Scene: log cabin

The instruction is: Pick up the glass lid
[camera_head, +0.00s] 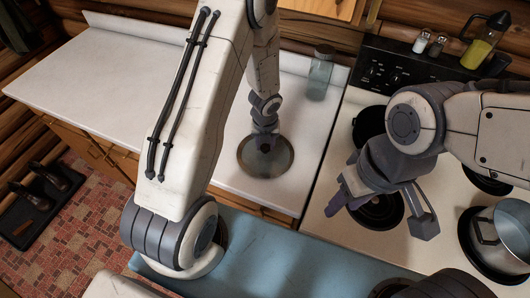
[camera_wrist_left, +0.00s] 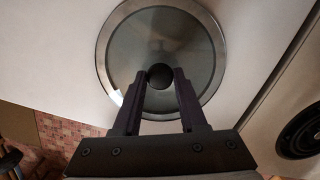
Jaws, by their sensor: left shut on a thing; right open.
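The glass lid (camera_head: 252,163) is a round clear disc with a metal rim and a dark knob, at the white counter by the stove. It also shows in the left wrist view (camera_wrist_left: 190,40), where its dark knob (camera_wrist_left: 160,75) sits between the fingertips. My left gripper (camera_head: 264,146) is above the lid's middle, and in the wrist view its fingers (camera_wrist_left: 160,85) are shut on the knob. I cannot tell whether the lid touches the counter. My right gripper (camera_head: 383,212) is open and empty over the stove.
The white counter (camera_head: 110,80) is mostly clear at left. A glass jar (camera_head: 320,75) stands near its back. The stove (camera_head: 335,222) at right holds a metal pot (camera_head: 505,237). Two shakers (camera_head: 429,43) and an oil bottle (camera_head: 482,42) stand on the stove's back ledge.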

